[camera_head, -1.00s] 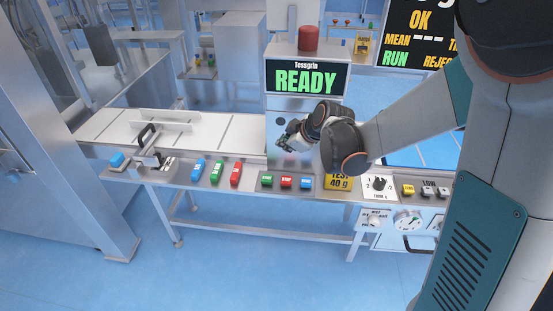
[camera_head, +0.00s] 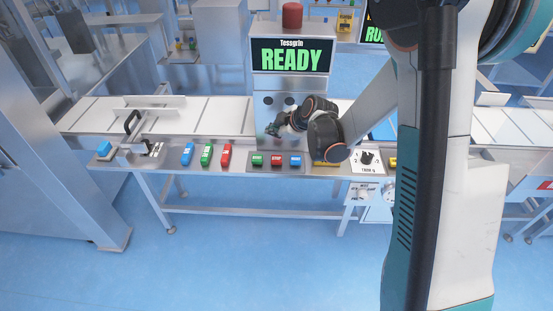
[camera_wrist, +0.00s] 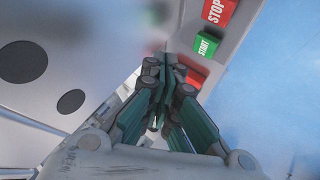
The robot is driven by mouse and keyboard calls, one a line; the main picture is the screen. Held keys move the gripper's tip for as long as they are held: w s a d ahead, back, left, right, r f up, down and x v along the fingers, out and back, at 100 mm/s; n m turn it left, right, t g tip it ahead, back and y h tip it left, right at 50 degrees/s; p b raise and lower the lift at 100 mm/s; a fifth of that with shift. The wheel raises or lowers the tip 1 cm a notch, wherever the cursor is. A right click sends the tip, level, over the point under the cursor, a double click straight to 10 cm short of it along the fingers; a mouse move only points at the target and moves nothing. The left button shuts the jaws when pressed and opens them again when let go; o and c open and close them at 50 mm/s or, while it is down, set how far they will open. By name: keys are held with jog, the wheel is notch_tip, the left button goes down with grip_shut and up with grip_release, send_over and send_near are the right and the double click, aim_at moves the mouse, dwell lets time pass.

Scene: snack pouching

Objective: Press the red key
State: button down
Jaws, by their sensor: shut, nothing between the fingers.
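A red key (camera_head: 226,154) stands at the right end of a row with a blue key (camera_head: 187,154) and a green key (camera_head: 206,155) on the console's front panel. A red key also shows in the wrist view (camera_wrist: 193,72), close beside the fingertips and partly hidden by them. A separate red STOP button (camera_head: 276,160) sits further right, between a green START button (camera_head: 257,160) and a blue button (camera_head: 295,160). My gripper (camera_head: 271,131) is shut and empty, above and behind this button group. Its fingers also show in the wrist view (camera_wrist: 165,66). I cannot tell whether they touch anything.
The READY screen (camera_head: 291,60) stands on a metal cabinet behind my gripper, with a red cap (camera_head: 292,15) on top. A white conveyor (camera_head: 190,117) runs left. My arm hides the panel's right part.

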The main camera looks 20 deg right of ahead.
aim_at(275, 160)
notch_tip(275, 160, down, 9)
jog(key=b, duration=0.5)
jog(key=shift+r+b, duration=0.15)
jog(key=shift+b, duration=0.2)
dwell(1.1)
jog(key=shift+f, duration=0.4)
jog(key=shift+f, duration=0.5)
dwell(0.7)
jog(key=shift+r, duration=0.1)
jog(key=shift+r+p, duration=0.55)
jog(key=shift+r, duration=0.3)
jog(key=shift+r+p, duration=1.6)
jog(key=shift+r, duration=0.9)
